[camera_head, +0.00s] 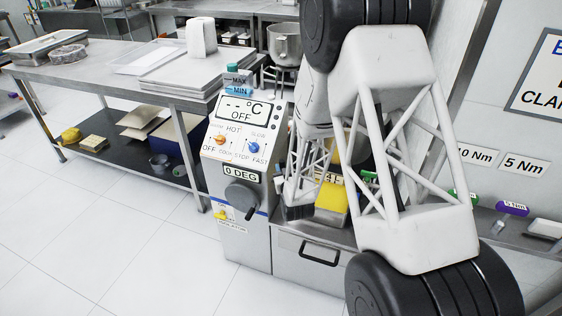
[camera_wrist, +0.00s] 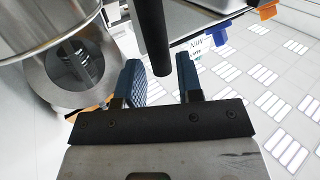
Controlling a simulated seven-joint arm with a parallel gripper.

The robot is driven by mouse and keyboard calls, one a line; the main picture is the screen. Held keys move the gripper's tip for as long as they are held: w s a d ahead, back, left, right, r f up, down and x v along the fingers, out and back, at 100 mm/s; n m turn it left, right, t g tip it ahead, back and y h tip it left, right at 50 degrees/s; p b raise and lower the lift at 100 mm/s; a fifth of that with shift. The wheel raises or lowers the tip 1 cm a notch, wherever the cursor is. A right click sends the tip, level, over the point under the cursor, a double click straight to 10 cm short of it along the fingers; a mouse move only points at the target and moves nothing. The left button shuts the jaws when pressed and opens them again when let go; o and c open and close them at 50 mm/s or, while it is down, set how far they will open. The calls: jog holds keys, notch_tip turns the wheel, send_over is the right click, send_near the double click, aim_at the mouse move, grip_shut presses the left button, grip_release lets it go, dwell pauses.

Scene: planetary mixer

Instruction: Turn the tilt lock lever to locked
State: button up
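In the head view a black lever (camera_head: 243,200) sits on the front of the mixer housing (camera_head: 245,232), under a "0 DEG" plate, with its handle pointing down. Whether this is the tilt lock lever I cannot tell. In the wrist view a dark rod (camera_wrist: 152,38) comes down from the top edge, and its lower end lies between the fingers of my gripper (camera_wrist: 158,64). The blue finger pads stand apart on either side of it, with gaps visible. My gripper is open. My arm hides much of the mixer in the head view, and my fingertips are not clear there.
A steel bowl (camera_wrist: 45,25) is close at the left in the wrist view. Orange (camera_wrist: 266,11) and blue (camera_wrist: 212,24) knobs stick out at upper right. A yellow block (camera_head: 331,202) is beside my arm. Open floor (camera_head: 120,235) lies in front.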

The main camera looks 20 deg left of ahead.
jog(key=shift+x, duration=2.3)
jog(key=shift+c, duration=0.3)
grip_shut()
